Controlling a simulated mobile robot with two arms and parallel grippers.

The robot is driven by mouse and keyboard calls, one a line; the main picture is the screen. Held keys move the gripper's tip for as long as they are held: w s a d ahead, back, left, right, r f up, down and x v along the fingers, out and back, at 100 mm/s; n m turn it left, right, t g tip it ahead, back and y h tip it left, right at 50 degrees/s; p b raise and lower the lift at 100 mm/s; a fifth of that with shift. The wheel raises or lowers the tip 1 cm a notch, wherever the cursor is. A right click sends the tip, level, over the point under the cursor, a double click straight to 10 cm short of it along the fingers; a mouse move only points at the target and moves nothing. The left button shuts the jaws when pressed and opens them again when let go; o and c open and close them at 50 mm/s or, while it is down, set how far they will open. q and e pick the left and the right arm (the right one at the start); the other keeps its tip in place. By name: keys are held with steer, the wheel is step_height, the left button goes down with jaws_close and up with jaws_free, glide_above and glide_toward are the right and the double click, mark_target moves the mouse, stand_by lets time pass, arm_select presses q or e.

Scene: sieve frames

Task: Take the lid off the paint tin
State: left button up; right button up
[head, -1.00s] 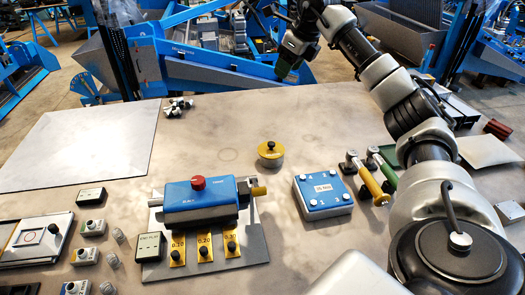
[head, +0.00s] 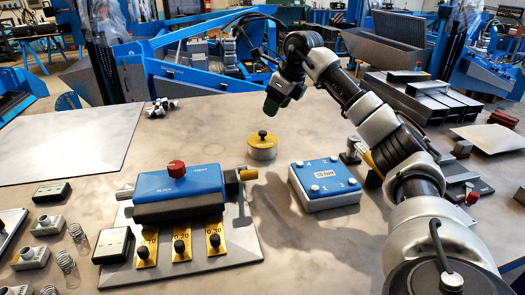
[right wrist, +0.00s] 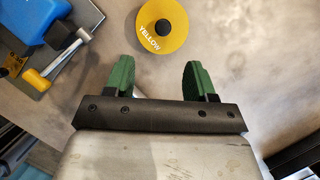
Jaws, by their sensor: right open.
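The paint tin (head: 262,152) stands upright on the table, a short pale round tin. Its yellow lid (head: 262,139) with a black knob is on top. In the right wrist view the lid (right wrist: 178,28) is seen from above, marked YELLOW, just beyond the fingertips. My right gripper (head: 271,104) is above and slightly beyond the tin in the head view. Its green fingers are open and empty in the right wrist view (right wrist: 157,75), apart from the lid. My left gripper is not in view.
A blue device with a red knob (head: 180,190) stands left of the tin on a grey plate. A blue-topped box (head: 323,184) is close on the right. Small boxes and springs lie at the left front. The table behind the tin is mostly clear.

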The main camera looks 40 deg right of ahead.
mark_target(263, 132)
steer(key=x, duration=0.4)
steer(key=shift+f, duration=0.1)
steer(key=shift+w+x, duration=0.1)
steer(key=shift+x, duration=1.45)
steer(key=shift+w+x, duration=0.15)
steer(key=shift+x, duration=1.45)
steer(key=shift+d, duration=0.15)
steer(key=shift+s, duration=0.1)
steer(key=c, duration=1)
